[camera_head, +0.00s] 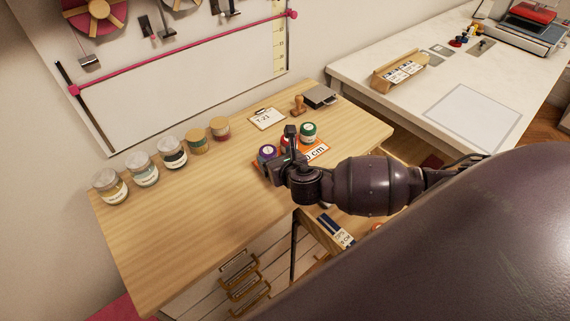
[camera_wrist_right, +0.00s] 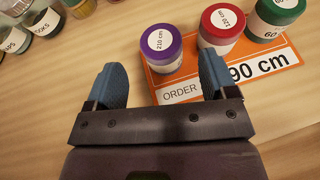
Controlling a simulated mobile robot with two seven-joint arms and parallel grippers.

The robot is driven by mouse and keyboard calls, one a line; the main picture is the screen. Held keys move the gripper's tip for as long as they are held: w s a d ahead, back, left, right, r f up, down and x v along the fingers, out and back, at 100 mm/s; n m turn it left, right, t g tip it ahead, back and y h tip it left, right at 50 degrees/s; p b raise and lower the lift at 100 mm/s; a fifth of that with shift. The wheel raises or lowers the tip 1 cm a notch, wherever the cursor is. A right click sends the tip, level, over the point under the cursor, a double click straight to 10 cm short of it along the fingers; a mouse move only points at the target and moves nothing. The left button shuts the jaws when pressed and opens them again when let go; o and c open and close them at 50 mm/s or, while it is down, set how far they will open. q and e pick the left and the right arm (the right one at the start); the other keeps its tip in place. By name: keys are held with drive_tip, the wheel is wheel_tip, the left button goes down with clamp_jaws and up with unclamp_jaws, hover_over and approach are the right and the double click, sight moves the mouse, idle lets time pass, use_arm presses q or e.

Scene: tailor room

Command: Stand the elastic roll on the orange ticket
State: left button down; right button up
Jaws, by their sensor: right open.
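The orange ticket (camera_wrist_right: 190,83) lies flat on the wooden table; "ORDER" and "90 cm" show on it, and part is hidden by my right finger. It also shows in the head view (camera_head: 318,153). A purple-lidded roll marked 210 cm (camera_wrist_right: 162,55), a red one marked 120 cm (camera_wrist_right: 221,28) and a green one marked 60 (camera_wrist_right: 274,18) stand upright along its far side. My right gripper (camera_wrist_right: 163,80) is open and empty, close before the purple roll. My left gripper is not in view.
Several lidded jars (camera_head: 173,153) stand in a row along the table's left back. A T-21 card (camera_head: 267,119), a wooden stamp (camera_head: 299,104) and a dark pad (camera_head: 320,97) lie at the back right. The table's front left is clear.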

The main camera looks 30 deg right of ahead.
drive_tip(key=v, duration=0.6)
idle(0.5)
drive_tip(key=a+m+y, duration=0.1)
drive_tip(key=a+m, duration=0.1)
drive_tip(key=m, duration=0.6)
drive_tip(key=s+a+f+m+y, duration=0.1)
drive_tip(key=a+m+y, duration=0.1)
drive_tip(key=m, duration=0.6)
drive_tip(key=a+m+y, duration=0.2)
drive_tip(key=m, duration=0.6)
drive_tip(key=shift+s+f, duration=0.3)
drive_tip(key=shift+f, duration=0.1)
drive_tip(key=s+d+f+m+g+h, duration=0.1)
drive_tip(key=s+d+f+m+h, duration=0.1)
drive_tip(key=s+f+m, duration=0.3)
drive_tip(key=s+d+f+m+h, duration=0.1)
drive_tip(key=s+d+f+m, duration=0.3)
drive_tip(key=s, duration=0.5)
drive_tip(key=shift+f+m+g+h, duration=0.4)
drive_tip(key=shift+f+m, duration=0.1)
drive_tip(key=shift+f, duration=0.05)
